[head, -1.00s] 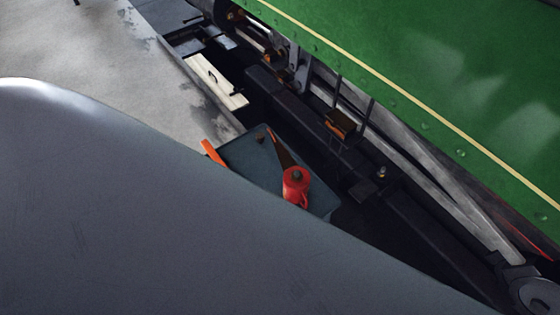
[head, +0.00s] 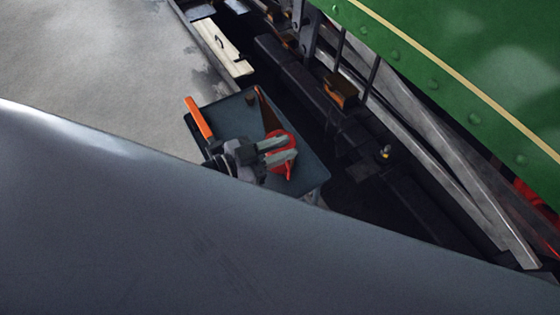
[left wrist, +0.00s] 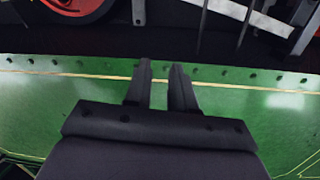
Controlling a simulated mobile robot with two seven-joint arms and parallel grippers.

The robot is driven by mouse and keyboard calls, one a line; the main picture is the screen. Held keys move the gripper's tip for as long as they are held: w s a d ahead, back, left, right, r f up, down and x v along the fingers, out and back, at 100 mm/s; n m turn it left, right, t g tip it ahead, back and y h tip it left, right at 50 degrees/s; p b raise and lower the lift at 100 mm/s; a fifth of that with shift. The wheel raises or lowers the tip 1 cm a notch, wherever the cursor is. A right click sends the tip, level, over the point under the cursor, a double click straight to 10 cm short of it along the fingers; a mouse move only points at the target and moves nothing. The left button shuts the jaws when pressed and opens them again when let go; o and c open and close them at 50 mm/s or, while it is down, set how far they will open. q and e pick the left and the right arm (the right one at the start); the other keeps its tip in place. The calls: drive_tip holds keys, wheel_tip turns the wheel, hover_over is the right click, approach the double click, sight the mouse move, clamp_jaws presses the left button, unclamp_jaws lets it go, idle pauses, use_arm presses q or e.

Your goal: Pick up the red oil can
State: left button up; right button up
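The red oil can (head: 288,172) stands on a dark grey table (head: 312,172), its long dark spout pointing up and back. My left gripper (head: 291,148) is in front of the can in the head view and hides much of it. Its two fingers point right and are apart, with a gap between them. In the left wrist view the left gripper (left wrist: 162,68) is open and nothing shows between its fingertips but the background. The can does not show there. Whether the fingers touch the can cannot be told. My right gripper is not in view.
An orange bar or handle (head: 198,117) lies at the table's left edge, and a small brown object (head: 251,98) sits near its back corner. The green tram side (head: 470,70) and dark running gear with a brown box (head: 341,90) are to the right. Pale floor (head: 120,75) lies left.

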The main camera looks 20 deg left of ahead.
use_arm(q)
drive_tip(key=a+f+g+y+b, duration=0.1)
drive_tip(key=f+g+b, duration=0.1)
drive_tip(key=f, duration=0.3)
drive_tip(key=w+a+f+g+y+b, duration=0.1)
drive_tip(key=f+g+y+b, duration=0.1)
drive_tip(key=f, duration=0.3)
drive_tip(key=w+a+f+g+y+b, duration=0.1)
drive_tip(key=a+f+g+b, duration=0.1)
drive_tip(key=f, duration=0.3)
drive_tip(key=shift+a+f+g, duration=0.1)
drive_tip(key=shift+f+g, duration=0.1)
drive_tip(key=shift+g, duration=0.2)
drive_tip(key=b+x, duration=0.3)
drive_tip(key=x, duration=0.3)
drive_tip(key=shift+w+d+f+b, duration=0.15)
drive_tip(key=shift+w+d+b, duration=0.05)
drive_tip(key=shift+b, duration=0.15)
clamp_jaws()
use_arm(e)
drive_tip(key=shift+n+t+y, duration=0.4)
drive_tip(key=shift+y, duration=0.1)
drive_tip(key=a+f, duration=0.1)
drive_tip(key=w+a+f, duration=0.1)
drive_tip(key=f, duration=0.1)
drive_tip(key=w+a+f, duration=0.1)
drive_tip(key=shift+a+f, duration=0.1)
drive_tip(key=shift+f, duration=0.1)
